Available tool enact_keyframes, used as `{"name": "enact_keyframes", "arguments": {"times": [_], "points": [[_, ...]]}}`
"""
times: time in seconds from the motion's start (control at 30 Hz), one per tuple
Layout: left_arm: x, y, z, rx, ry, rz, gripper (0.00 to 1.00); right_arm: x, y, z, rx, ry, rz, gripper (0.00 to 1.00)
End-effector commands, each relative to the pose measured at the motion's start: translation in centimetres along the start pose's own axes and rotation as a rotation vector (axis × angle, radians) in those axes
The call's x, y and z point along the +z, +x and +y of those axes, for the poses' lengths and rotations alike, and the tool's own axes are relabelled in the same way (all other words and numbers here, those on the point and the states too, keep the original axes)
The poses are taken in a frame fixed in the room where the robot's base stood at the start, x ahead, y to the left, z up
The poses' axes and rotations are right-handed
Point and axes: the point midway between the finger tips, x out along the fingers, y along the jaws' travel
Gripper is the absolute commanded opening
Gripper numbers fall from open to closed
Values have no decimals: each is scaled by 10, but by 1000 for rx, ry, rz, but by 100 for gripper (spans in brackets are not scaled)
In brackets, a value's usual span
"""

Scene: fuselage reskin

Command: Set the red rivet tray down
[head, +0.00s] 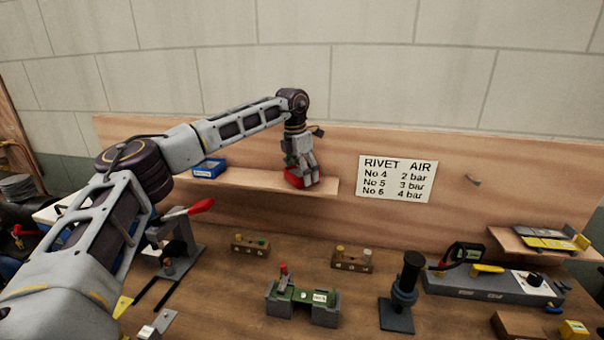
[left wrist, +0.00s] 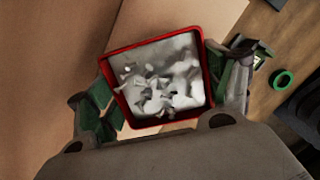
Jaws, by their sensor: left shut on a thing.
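The red rivet tray (head: 293,179) is at the right part of the wooden shelf (head: 240,179) in the head view. In the left wrist view the red tray (left wrist: 205,75) holds a heap of grey rivets (left wrist: 160,90). My left gripper (head: 304,178) points down over the tray and is shut on it, with a finger (left wrist: 110,115) on one side and a finger (left wrist: 232,80) on the other. The tray is at shelf height; I cannot tell whether its bottom touches the shelf. My right gripper is not in view.
A blue tray (head: 209,168) stands on the same shelf to the left. A rivet air sign (head: 395,179) is on the backboard to the right. Below, the bench carries a green fixture (head: 303,300), wooden blocks (head: 352,260) and a black stand (head: 403,295).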

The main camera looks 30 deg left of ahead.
Motion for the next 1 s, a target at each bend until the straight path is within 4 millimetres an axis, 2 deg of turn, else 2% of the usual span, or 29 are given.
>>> {"name": "enact_keyframes", "arguments": {"times": [0.53, 1.0], "points": [[-1, 4, 0, 0, 0, 0, 46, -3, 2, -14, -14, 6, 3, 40], [-2, 10, 0, 0, 0, 0, 46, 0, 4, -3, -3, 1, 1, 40]]}}
